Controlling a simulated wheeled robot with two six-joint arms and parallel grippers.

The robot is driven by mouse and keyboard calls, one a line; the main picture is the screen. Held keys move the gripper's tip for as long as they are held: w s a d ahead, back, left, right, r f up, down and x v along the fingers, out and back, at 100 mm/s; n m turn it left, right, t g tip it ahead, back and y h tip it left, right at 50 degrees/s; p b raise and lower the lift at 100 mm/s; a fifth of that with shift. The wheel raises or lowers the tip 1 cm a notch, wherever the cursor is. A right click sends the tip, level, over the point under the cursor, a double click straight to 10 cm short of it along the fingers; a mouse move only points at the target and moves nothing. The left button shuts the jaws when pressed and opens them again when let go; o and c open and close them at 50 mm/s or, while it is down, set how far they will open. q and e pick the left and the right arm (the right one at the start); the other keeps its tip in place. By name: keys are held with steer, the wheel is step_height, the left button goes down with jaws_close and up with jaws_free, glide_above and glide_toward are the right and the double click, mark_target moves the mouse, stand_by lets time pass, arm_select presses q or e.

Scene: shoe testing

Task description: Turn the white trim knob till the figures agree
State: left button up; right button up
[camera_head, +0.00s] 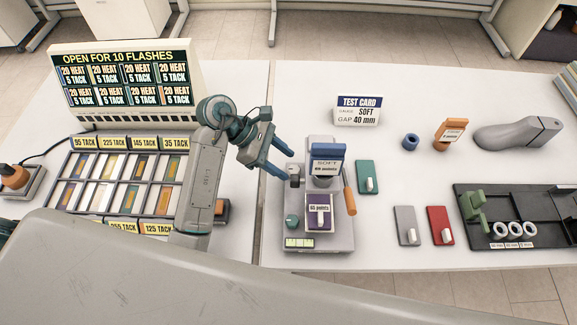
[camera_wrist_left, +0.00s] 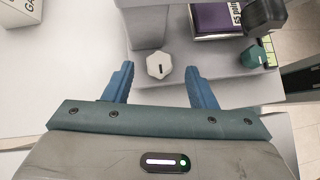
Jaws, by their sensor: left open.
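The white trim knob (camera_wrist_left: 160,65) is a small faceted disc with a dark slot, on the side of the grey tester (camera_head: 318,238). My left gripper (camera_head: 287,165) is open beside the tester's left side. In the left wrist view its blue fingers (camera_wrist_left: 160,82) stand one on each side of the knob, with gaps between; I cannot tell whether they reach its depth. The tester carries a blue block marked SOFT (camera_head: 328,152), its points figure too small to read surely, and a purple pad (camera_head: 319,212) reading about 65 points. My right gripper is out of view.
A green knob (camera_head: 292,222) sits on the tester's front left, an orange handle (camera_head: 349,201) at its right. Behind stands the test card (camera_head: 357,111): SOFT, 40 mm. A sample rack (camera_head: 70,196) is left.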

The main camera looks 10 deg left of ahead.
mark_target(294, 172)
arm_select(q)
steer(key=shift+b+x, duration=0.3)
steer(key=shift+x, duration=0.9)
steer(key=shift+c, duration=1.1)
steer(key=c, duration=0.7)
steer(key=shift+c, duration=0.2)
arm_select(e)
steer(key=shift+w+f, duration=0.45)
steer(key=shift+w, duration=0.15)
arm_select(q)
steer(key=shift+f, duration=0.1)
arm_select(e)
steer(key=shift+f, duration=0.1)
